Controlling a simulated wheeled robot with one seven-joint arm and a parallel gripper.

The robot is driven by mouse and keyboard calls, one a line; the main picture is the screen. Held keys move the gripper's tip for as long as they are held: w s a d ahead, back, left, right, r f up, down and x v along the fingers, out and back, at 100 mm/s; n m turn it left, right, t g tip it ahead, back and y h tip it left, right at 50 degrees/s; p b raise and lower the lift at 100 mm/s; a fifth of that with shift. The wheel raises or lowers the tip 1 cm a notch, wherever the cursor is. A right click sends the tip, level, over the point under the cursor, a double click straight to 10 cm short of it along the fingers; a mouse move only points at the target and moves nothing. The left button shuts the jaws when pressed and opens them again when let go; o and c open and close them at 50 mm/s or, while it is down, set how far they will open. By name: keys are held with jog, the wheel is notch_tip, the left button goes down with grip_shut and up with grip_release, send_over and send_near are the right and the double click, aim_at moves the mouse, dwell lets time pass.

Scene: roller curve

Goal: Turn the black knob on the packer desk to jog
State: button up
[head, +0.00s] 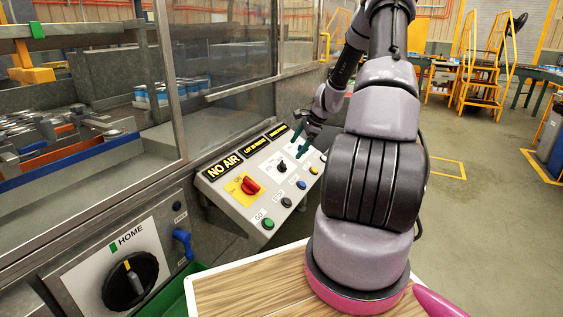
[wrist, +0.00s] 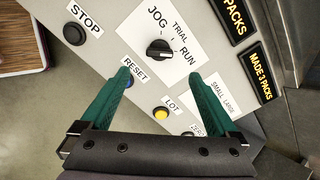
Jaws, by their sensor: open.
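The black knob (wrist: 159,50) sits on a white plate of the packer desk (wrist: 120,30), with JOG, TRIAL and RUN printed around it. I cannot tell for certain which word its pointer faces. In the head view the knob (head: 281,168) is small, right of a red switch. My gripper (wrist: 160,75) is open and empty, its two green fingers pointing at the panel on either side of the knob's line, short of the knob in the picture. In the head view my gripper (head: 302,141) hangs above the desk's right part, apart from the knob.
On the desk are the red switch (head: 249,186), a green button (head: 268,223), the STOP button (wrist: 74,34), a blue RESET button partly behind the left finger, and a yellow LOT button (wrist: 161,113). Lit signs (head: 222,165) line the back edge. A glass guard (head: 225,45) stands behind.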

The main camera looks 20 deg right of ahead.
aim_at(285, 164)
jog(key=x, duration=1)
jog(key=shift+a+r, duration=0.1)
jog(key=shift+s, duration=0.1)
jog(key=c, duration=1.4)
